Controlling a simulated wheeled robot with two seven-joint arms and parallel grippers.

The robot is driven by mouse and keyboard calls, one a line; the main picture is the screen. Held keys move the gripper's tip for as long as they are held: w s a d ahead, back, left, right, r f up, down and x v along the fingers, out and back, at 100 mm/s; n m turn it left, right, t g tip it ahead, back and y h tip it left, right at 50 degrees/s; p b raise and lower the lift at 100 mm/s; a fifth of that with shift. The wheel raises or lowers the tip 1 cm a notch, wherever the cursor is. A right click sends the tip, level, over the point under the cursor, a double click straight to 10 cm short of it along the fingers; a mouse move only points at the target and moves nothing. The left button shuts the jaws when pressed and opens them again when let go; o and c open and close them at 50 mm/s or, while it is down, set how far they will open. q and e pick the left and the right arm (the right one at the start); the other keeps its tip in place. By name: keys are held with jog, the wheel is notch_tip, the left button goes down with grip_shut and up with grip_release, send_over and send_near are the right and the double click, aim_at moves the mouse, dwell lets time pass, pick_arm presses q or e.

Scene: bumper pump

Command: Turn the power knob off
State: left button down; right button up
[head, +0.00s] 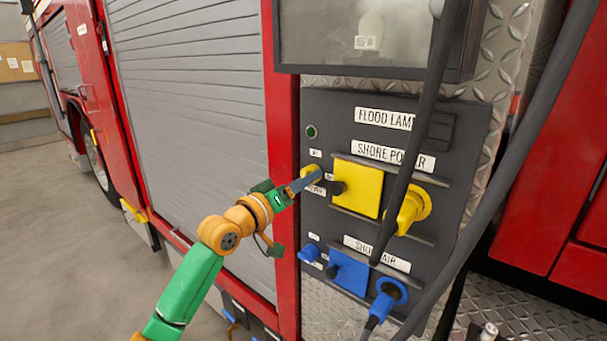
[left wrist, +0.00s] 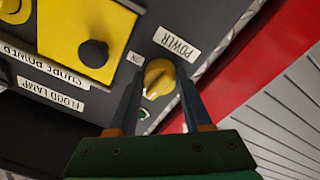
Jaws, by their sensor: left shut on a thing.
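The yellow power knob (left wrist: 159,78) sits on the dark panel, beside a POWER label (left wrist: 177,45) and a small ON label in the left wrist view. In the head view the knob (head: 311,171) is partly hidden by my left gripper (head: 308,180). My left gripper also shows in the left wrist view (left wrist: 158,85), with one finger on each side of the knob, shut on it. The knob's ridge lies slanted in the left wrist view. My right gripper is not in view.
Right of the knob are a yellow cover (head: 358,188) with a black knob and a yellow plug (head: 412,208). Blue air fittings (head: 348,271) sit below. A dark cable (head: 425,110) hangs across the panel. A grey shutter (head: 190,100) lies left.

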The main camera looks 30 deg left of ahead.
pick_arm(q)
jog(key=shift+r+n+p, duration=0.35)
jog(key=shift+n+p, duration=0.35)
jog(key=shift+n, duration=0.4)
jog(key=c, duration=0.7)
grip_release()
jog(key=o, duration=0.4)
jog(key=shift+f, duration=0.1)
jog(key=shift+c, duration=0.2)
jog(key=shift+f, duration=0.15)
